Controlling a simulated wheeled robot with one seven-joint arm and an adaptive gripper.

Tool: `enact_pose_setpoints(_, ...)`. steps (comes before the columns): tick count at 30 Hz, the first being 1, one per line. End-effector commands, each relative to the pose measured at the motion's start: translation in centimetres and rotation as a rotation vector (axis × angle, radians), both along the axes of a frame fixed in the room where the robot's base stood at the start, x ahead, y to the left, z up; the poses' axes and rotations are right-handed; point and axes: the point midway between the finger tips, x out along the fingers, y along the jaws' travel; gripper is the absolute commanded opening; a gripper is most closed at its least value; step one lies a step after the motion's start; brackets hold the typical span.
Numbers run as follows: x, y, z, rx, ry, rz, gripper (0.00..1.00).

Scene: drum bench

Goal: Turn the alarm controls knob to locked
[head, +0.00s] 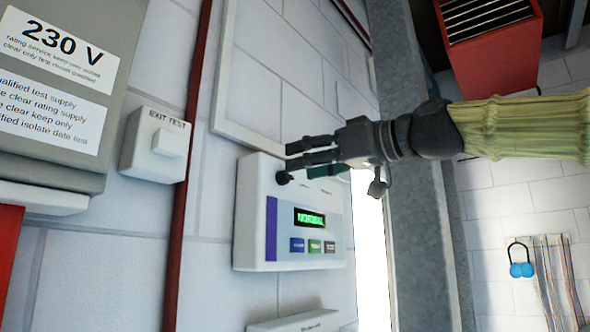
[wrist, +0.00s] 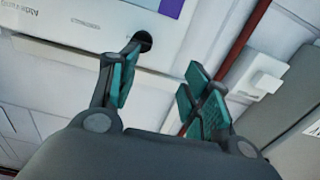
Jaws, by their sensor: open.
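The alarm panel (head: 249,225) is a white wall box with a purple strip, a lit green display (head: 310,217) and several small buttons. Its black knob (head: 283,177) is at the upper left of the panel's face. In the wrist view the knob (wrist: 143,41) shows as a dark round piece by the tip of the left finger; its pointer setting cannot be read. My gripper (head: 289,155) is open and empty, just above and beside the knob in the head view. In the wrist view the fingers (wrist: 164,66) are spread, and the knob is not centred between them.
A white exit test box (head: 154,145) and a grey 230 V cabinet (head: 60,90) are on the wall to the left. A red vertical pipe (head: 187,190) runs between them and the panel. Another white box (head: 300,324) is below the panel. A grey column (head: 415,220) stands to the right.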

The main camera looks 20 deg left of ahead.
Motion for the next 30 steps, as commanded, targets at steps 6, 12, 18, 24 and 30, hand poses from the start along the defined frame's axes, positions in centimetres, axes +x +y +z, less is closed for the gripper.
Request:
enact_pose_setpoints(6,5.7,3.1,-0.9,0.001,0.027,-0.001,0.48)
enact_pose_setpoints(12,6.5,4.5,-1.2,0.001,0.029,-0.001,0.48)
enact_pose_setpoints(18,6.2,4.9,-1.2,0.000,0.026,-0.004,0.48)
enact_pose_setpoints(24,6.5,4.7,-1.3,0.001,0.027,-0.003,0.45)
enact_pose_setpoints(30,6.5,4.6,-1.2,0.001,0.027,-0.004,0.09)
